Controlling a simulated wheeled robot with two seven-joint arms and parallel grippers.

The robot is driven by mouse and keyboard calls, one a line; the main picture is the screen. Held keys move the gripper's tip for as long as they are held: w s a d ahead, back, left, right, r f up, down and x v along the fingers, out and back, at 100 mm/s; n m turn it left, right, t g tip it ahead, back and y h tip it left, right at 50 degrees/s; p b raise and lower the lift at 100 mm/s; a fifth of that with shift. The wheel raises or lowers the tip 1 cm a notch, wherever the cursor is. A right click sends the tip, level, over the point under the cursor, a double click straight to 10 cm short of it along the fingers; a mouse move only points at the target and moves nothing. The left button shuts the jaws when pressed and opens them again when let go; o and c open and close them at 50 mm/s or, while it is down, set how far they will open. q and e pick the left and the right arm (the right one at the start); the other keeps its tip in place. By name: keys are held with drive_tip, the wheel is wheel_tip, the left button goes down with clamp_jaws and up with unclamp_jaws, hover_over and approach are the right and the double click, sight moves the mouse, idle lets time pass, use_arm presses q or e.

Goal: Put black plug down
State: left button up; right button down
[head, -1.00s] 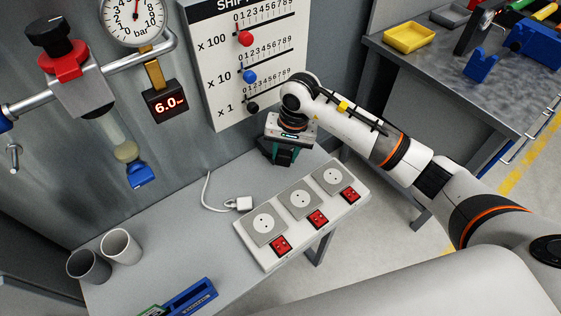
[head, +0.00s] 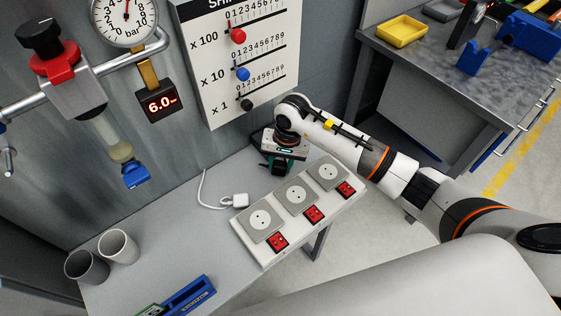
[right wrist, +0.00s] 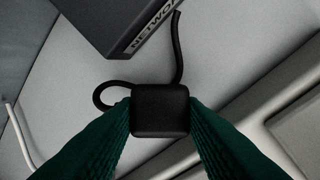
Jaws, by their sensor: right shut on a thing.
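The black plug (right wrist: 160,108) shows in the right wrist view as a dark, rounded square block. My right gripper (right wrist: 160,122) is shut on it, with a green finger pressed to each side. Its black cord loops out at the left, and a black cord also runs up to the right past a dark box. In the head view my right gripper (head: 279,166) points down low over the back of the grey table (head: 175,217), behind the socket strip (head: 262,251). The plug is hidden there. I cannot tell whether it touches the tabletop. My left gripper is out of view.
The dark box lettered "NETWO" (right wrist: 115,22) lies close beyond the plug. A white plug (head: 238,200) with a white cord lies left of the strip's sockets. Two cups (head: 118,247) and a blue holder (head: 190,297) stand at the left. The wall panel (head: 205,80) rises behind.

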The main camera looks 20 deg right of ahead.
drive_tip(key=shift+f+b, duration=0.35)
drive_tip(key=shift+r, duration=0.1)
drive_tip(key=c, duration=1.2)
unclamp_jaws()
drive_tip(key=shift+o, duration=1.3)
